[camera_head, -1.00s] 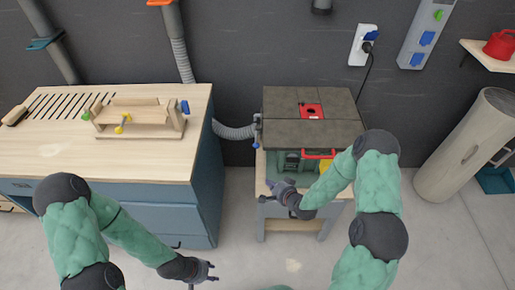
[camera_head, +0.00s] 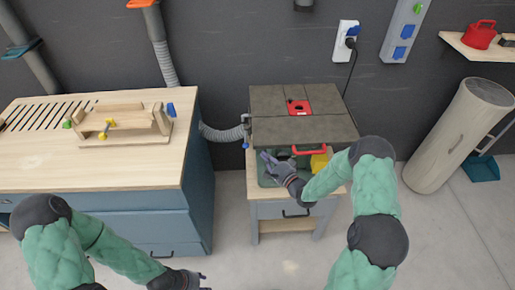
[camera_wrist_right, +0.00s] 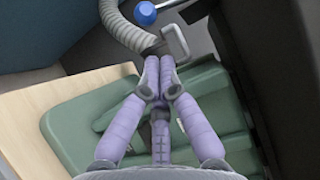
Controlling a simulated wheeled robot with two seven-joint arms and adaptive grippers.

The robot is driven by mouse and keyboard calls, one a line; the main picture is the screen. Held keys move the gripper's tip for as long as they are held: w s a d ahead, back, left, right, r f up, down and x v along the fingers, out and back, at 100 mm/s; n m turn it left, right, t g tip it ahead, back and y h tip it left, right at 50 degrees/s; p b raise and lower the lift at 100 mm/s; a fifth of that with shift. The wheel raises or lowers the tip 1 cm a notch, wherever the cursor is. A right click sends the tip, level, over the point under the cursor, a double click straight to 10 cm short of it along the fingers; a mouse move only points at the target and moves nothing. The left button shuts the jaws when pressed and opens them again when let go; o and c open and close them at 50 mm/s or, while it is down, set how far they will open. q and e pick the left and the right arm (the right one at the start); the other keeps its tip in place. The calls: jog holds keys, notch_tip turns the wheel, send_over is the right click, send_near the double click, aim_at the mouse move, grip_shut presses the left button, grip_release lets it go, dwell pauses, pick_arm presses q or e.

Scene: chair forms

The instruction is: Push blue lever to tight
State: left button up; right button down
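A small blue lever knob (camera_head: 245,146) sits at the left side of the machine table (camera_head: 300,131), by the grey hose end. In the right wrist view it shows as a blue ball (camera_wrist_right: 144,13) on a metal stem at the top. My right gripper (camera_head: 266,158) is in front of the machine, just right of and below the knob. In the wrist view its fingertips (camera_wrist_right: 158,80) meet with nothing between them, below the knob and apart from it. My left gripper (camera_head: 206,282) is low at the bottom edge, its fingers apart and empty, far from the machine.
A grey hose (camera_head: 224,133) runs from the machine's left side, beside the blue cabinet bench (camera_head: 199,190). A wooden jig (camera_head: 125,123) with a separate blue handle (camera_head: 171,109) stands on the bench. Floor is clear below.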

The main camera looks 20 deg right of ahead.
jog(key=b+x, duration=0.2)
jog(key=x, duration=0.7)
jog(key=shift+w, duration=0.3)
jog(key=shift+a, duration=0.15)
jog(key=s+p, duration=0.1)
jog(key=s+r+g+p, duration=0.1)
jog(key=shift+s+a+r+m+p, duration=0.15)
jog(key=shift+a+r+m+p, duration=0.05)
jog(key=shift+a+m+p, duration=0.2)
jog(key=shift+s, duration=0.1)
